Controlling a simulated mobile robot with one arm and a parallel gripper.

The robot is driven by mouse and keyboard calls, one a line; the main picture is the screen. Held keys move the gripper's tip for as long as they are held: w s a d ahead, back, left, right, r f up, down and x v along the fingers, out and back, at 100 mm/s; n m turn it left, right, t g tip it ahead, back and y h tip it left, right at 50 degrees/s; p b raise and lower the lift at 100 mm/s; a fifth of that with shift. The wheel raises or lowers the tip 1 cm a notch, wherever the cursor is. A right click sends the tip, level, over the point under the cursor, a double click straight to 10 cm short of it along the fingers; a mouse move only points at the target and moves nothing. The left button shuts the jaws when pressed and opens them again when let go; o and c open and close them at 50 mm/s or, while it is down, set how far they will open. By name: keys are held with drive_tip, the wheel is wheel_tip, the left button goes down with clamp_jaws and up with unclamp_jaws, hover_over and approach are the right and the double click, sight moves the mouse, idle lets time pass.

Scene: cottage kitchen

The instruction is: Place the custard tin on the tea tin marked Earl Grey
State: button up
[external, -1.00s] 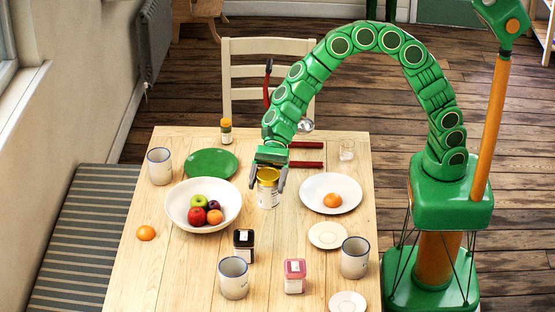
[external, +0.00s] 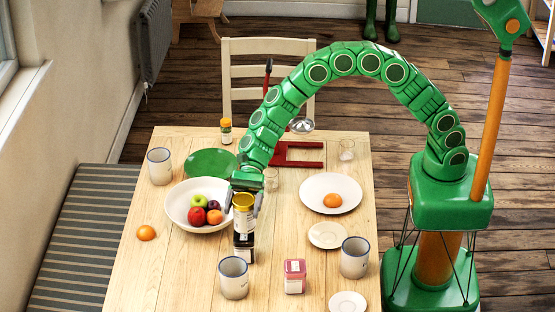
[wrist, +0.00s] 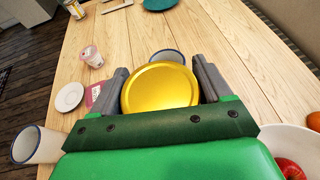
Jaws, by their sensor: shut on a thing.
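The custard tin (external: 243,218), pale with a gold lid, is upright between the fingers of my gripper (external: 244,205), which is shut on it. In the wrist view its gold lid (wrist: 160,88) fills the space between the fingers. A black tin (external: 244,252) with a pale label stands on the table directly under or just in front of the custard tin. The custard tin hides the black tin's top, so I cannot tell whether they touch. A pink-red tin (external: 295,278) stands to the right. The labels are too small to read, so I cannot tell which says Earl Grey.
A fruit bowl (external: 180,215) is close to the left of my gripper. One mug (external: 233,280) stands in front of the black tin, another mug (external: 355,258) to the right. A plate with an orange (external: 318,203) and a small saucer (external: 327,235) lie to the right.

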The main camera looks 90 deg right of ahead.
sight(240, 221)
drive_tip(key=shift+w+a+f, duration=0.1)
drive_tip(key=shift+w+f, duration=0.15)
drive_tip(key=shift+f, duration=1.6)
drive_tip(key=shift+f, duration=0.1)
drive_tip(key=o, duration=1.2)
drive_tip(key=shift+d+r, duration=0.25)
drive_tip(key=shift+d, duration=0.1)
drive_tip(key=v, duration=1.1)
drive_tip(key=shift+d+r, duration=0.1)
drive_tip(key=shift+r, duration=0.05)
drive_tip(key=shift+s, duration=0.1)
